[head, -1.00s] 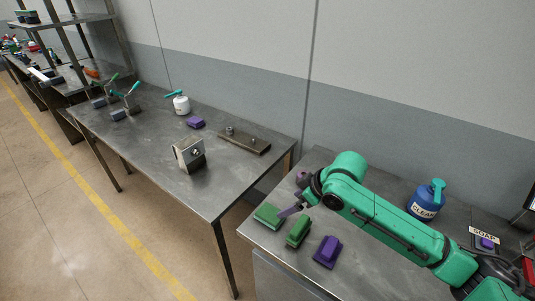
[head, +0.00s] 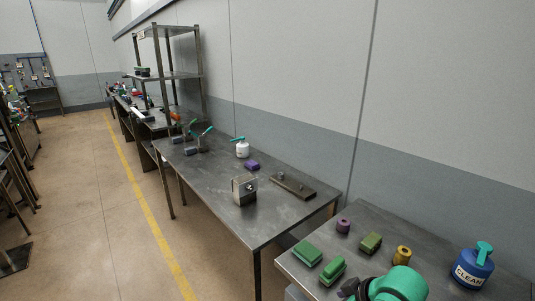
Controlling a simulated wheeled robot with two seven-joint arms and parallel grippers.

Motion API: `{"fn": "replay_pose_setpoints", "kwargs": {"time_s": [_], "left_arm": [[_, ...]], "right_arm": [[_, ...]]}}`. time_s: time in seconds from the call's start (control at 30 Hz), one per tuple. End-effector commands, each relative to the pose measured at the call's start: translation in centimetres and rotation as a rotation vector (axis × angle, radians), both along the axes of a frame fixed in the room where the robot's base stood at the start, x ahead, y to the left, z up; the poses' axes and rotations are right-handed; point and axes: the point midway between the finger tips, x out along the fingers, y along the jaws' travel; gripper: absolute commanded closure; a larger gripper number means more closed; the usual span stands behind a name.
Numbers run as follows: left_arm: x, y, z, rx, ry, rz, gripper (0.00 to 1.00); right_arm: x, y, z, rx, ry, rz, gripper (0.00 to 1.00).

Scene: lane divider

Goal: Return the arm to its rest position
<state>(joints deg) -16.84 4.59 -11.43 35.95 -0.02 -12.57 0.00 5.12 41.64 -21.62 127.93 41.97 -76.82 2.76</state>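My green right arm shows only at the bottom edge of the head view, over the front of the near right table (head: 300,271). Its rounded green link and a dark joint beside it are in the picture. The rest of the arm is cut off by the lower edge, and no fingers of its gripper can be made out. My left arm and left gripper are not in the picture.
Two green blocks (head: 307,253) (head: 333,270) lie close to my arm. A purple cylinder (head: 343,226), an olive block (head: 371,243), a yellow cylinder (head: 403,255) and a blue cleaner bottle (head: 472,267) stand behind. A longer table (head: 215,190) adjoins left; open floor lies beyond.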

Motion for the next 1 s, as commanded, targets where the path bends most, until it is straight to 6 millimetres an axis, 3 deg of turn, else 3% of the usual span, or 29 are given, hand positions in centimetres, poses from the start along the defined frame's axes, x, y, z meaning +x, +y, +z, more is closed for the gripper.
{"fn": "replay_pose_setpoints", "kwargs": {"time_s": [0.1,0.27,0.43,0.67,0.87,1.0], "left_arm": [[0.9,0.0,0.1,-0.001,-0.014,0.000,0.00],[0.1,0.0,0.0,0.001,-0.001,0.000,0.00],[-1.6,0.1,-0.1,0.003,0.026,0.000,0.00],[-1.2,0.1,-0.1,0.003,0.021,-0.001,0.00],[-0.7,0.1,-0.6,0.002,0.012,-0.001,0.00],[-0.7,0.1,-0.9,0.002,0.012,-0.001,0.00]], "right_arm": [[-1.9,0.6,-1.4,0.008,0.014,-0.040,0.00],[-4.6,-0.1,-2.9,-0.004,0.042,-0.132,0.00],[-8.3,-2.1,-4.7,-0.037,0.099,-0.274,0.00],[-15.3,-6.7,-6.7,-0.134,0.228,-0.512,0.00],[-14.5,-6.7,-14.2,-0.157,0.260,-0.507,0.00],[-14.7,-6.7,-20.3,-0.164,0.284,-0.499,0.00]]}}
